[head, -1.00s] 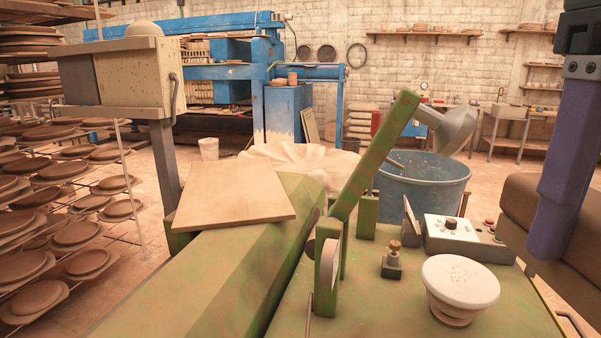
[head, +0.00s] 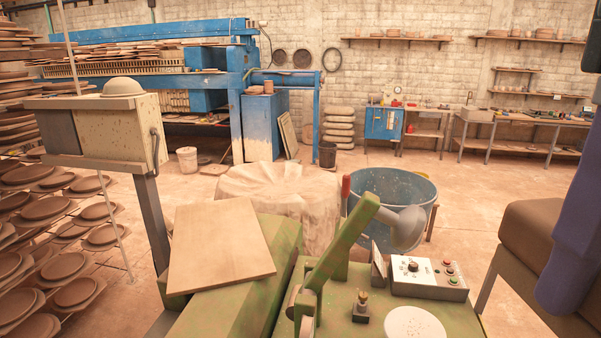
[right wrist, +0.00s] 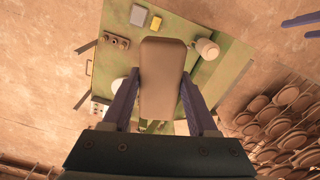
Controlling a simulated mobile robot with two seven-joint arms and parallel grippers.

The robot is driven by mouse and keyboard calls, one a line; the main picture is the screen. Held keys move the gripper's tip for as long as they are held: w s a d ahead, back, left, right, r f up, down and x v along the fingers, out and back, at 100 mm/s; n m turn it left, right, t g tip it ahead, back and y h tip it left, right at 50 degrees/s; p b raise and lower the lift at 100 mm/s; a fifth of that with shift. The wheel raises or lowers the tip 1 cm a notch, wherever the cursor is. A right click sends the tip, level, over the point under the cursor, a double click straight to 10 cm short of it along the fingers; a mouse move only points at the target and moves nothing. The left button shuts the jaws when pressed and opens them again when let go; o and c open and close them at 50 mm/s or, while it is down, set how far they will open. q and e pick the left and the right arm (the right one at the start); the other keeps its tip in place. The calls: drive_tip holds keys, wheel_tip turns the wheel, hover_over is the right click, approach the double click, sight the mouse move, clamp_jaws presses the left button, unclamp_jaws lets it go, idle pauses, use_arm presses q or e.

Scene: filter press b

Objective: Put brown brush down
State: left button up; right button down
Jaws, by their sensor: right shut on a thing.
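The brown brush (right wrist: 161,75) is long and rounded. It lies between the two purple fingers of my right gripper (right wrist: 160,112) in the right wrist view, which are shut on it. It is above the green bench (right wrist: 180,25), apart from it as far as I can tell. In the head view one purple part of my right gripper (head: 574,235) hangs at the right edge. A brown block (head: 535,225) shows behind it; I cannot tell whether that is the brush.
A control box (head: 428,278), a white disc (head: 414,324) and a slanted green lever (head: 345,235) are on the bench. A tan board (head: 222,245) lies at the left. A blue barrel (head: 375,195) stands behind. Racks of plates (head: 40,215) are at far left.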

drive_tip(key=w+a+f+m+b, duration=0.1)
drive_tip(key=a+f+b, duration=0.1)
drive_tip(key=f+b, duration=1.6)
drive_tip(key=w+a+f+m+b, duration=0.1)
drive_tip(key=a+f+b, duration=0.2)
drive_tip(key=f+b, duration=1.4)
drive_tip(key=w+a+f+m+b, duration=0.1)
drive_tip(key=a+f+b, duration=0.2)
drive_tip(key=f+b, duration=1.5)
wheel_tip(320, 180, down, 22)
drive_tip(key=shift+w+f+b, duration=0.1)
drive_tip(key=shift+f+b, duration=0.15)
drive_tip(key=shift+b, duration=0.1)
drive_tip(key=shift+f, duration=0.1)
drive_tip(key=shift+f, duration=0.15)
drive_tip(key=shift+c, duration=0.9)
unclamp_jaws()
